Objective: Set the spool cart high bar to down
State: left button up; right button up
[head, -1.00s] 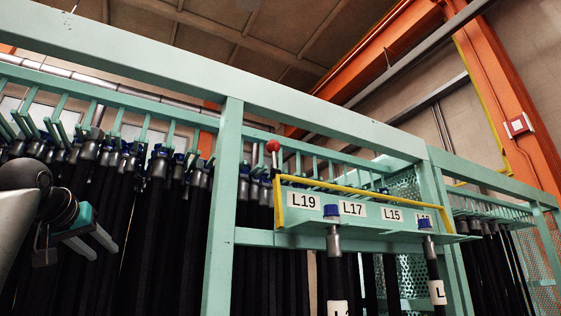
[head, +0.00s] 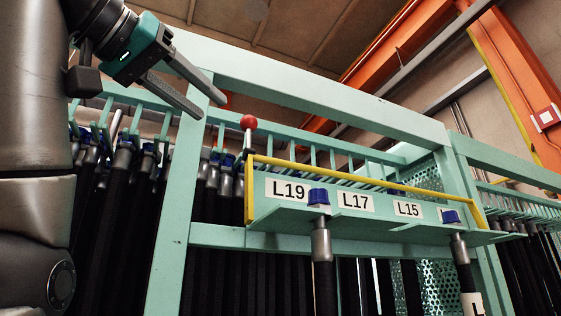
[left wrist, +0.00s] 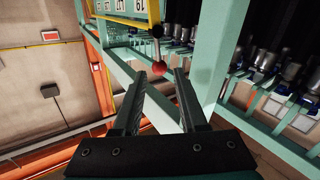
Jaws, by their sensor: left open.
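The spool cart high bar is a yellow bar (head: 340,178) running along the label panel of the teal cart. A short lever with a red ball knob (head: 248,121) stands up at its left end. My left gripper (head: 211,108) is open and empty, up and left of the knob, with its fingers pointing down toward it. In the left wrist view the red knob (left wrist: 159,69) shows between the fingertips and seems just beyond them, with no clear contact. The yellow bar (left wrist: 125,19) is at the top there. My right gripper is not in view.
The teal frame has a thick top beam (head: 310,92) and an upright post (head: 182,190) close to my left gripper. Black hoses hang in rows below. Blue-capped hoses (head: 318,197) hang from the label panel (head: 385,218). Open air lies above the beam.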

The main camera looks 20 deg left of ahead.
aim_at(247, 132)
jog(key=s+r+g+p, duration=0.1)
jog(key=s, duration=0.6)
pick_arm(q)
jog(key=w+p, duration=0.1)
jog(key=w, duration=0.3)
jog(key=w+d+p, duration=0.1)
jog(key=w, duration=0.3)
jog(key=w+p, duration=0.2)
jog(key=w, duration=0.3)
jog(key=shift+d+r, duration=0.2)
jog(key=shift+d, duration=0.15)
jog(key=shift+w, duration=0.5)
jog(key=shift+f, duration=0.1)
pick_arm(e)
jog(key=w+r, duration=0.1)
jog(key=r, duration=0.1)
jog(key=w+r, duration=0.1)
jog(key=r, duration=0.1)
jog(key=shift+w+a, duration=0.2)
pick_arm(q)
grip_shut()
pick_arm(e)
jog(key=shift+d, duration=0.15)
